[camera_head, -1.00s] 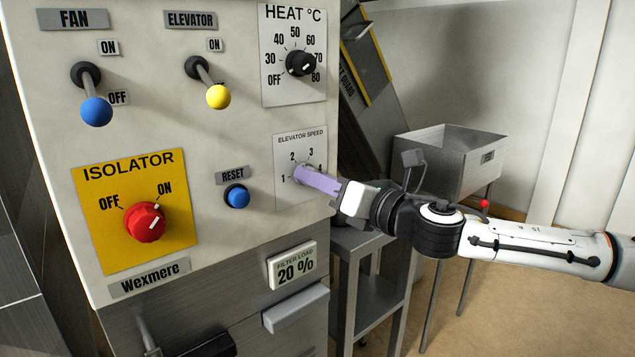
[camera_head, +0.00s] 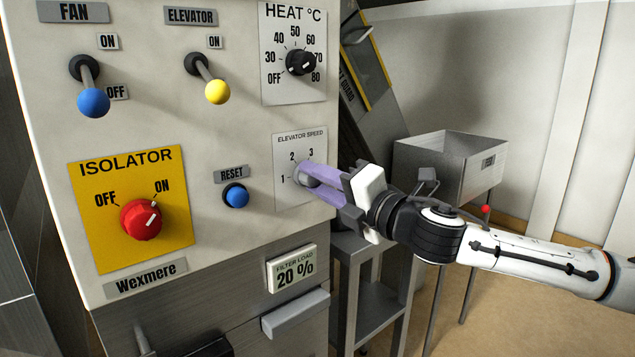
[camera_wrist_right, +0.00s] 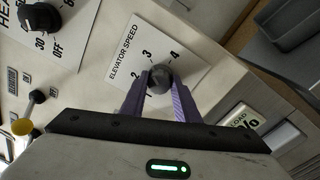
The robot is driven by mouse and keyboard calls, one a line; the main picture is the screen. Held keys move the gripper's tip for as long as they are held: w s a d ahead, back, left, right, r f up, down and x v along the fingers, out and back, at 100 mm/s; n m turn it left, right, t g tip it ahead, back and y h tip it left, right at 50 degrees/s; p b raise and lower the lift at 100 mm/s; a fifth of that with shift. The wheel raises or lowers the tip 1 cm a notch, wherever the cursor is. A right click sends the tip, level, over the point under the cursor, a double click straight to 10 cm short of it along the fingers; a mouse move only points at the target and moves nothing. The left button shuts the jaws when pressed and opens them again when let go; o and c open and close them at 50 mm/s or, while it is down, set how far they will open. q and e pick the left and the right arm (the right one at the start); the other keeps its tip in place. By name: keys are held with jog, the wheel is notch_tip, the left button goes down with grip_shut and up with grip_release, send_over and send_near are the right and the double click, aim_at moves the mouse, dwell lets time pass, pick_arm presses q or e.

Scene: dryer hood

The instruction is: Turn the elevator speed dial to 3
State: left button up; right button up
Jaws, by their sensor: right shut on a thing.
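The elevator speed dial is a small dark grey round knob (camera_wrist_right: 159,79) on a white plate (camera_head: 290,145) marked 1, 2, 3, 4. My right gripper (camera_head: 308,177), with purple fingers, comes in from the right and is shut on the knob. In the right wrist view, one finger (camera_wrist_right: 160,84) lies on each side of the knob. The fingers cover most of the knob in the head view, and I cannot read where its pointer stands. The figure 4 is hidden in the head view but shows in the wrist view. My left gripper is not in view.
Near the dial are the blue reset button (camera_head: 236,196), the black heat dial (camera_head: 300,62), the yellow-knobbed elevator lever (camera_head: 217,91) and the red isolator switch (camera_head: 141,219). The filter load display (camera_head: 292,270) sits below. A metal bin (camera_head: 447,170) stands behind my right arm.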

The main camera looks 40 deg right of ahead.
dwell(0.5)
jog(key=o, duration=1)
jog(key=shift+o, duration=0.2)
